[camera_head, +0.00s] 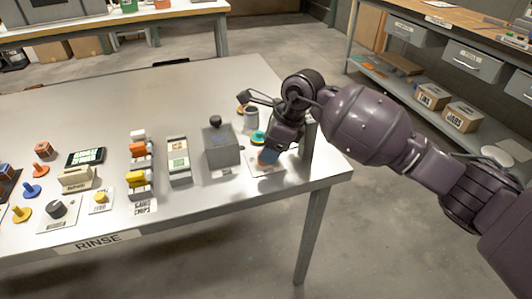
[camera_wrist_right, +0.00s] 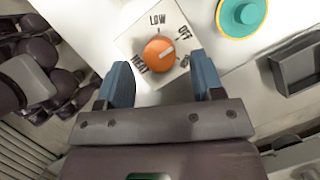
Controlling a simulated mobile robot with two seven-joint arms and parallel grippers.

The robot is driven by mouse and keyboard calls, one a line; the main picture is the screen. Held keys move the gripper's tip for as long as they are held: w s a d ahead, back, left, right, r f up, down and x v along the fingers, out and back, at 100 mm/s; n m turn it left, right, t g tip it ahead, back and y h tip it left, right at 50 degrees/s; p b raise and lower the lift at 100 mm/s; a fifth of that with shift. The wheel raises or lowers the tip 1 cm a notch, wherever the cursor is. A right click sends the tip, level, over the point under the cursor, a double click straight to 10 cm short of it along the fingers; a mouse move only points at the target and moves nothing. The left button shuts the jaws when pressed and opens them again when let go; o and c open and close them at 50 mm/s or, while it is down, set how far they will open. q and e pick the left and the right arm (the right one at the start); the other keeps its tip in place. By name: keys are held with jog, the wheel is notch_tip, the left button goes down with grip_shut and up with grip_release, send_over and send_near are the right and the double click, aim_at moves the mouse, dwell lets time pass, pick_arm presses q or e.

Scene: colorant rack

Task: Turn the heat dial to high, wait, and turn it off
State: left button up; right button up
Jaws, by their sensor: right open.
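The heat dial is an orange round knob (camera_wrist_right: 158,52) with a white pointer mark, set on a white plate (camera_wrist_right: 130,42). Its plate reads LOW, OFF and HEAT; one more label at the right is partly hidden. The white mark slants toward the upper right, below the OFF label. My right gripper (camera_wrist_right: 161,68) is open, its two blue fingers apart on either side of the dial. In the head view the right gripper (camera_head: 268,157) points down over the plate (camera_head: 265,172) at the table's right end and hides the dial. My left gripper is not in view.
Several small items cover the table's left part. The table's back is mostly clear.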

jog(key=shift+x, duration=1.25)
jog(key=c, duration=0.9)
